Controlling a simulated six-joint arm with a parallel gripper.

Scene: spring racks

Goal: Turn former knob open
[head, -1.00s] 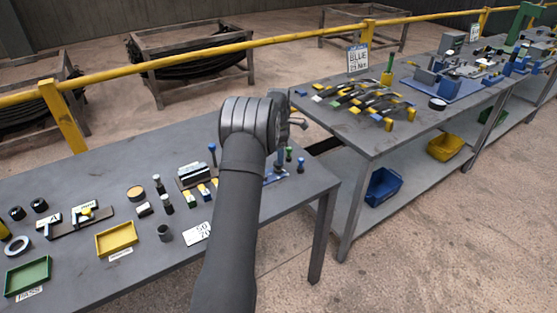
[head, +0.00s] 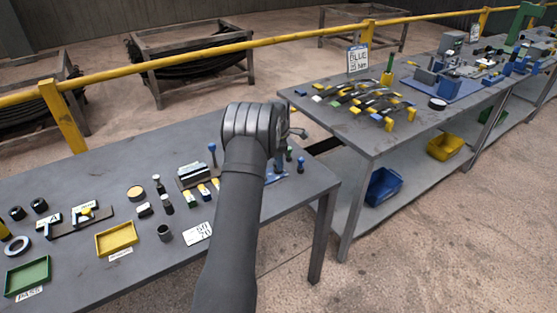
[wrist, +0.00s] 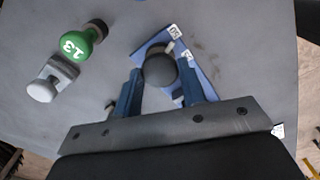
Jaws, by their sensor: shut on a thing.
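In the wrist view, a dark round knob (wrist: 160,68) sits over a blue plate fixture (wrist: 152,42) with small white labels. My gripper (wrist: 161,72) has its two blue fingers on either side of this knob and is shut on it. The knob's stem and underside are hidden. In the head view, my arm hides the knob and the fingers; part of the blue fixture (head: 276,177) shows at the bench's right end.
A blue-topped post (head: 212,150) and small blocks stand left of my arm. The grey bench (head: 265,220) is clear near its front right.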

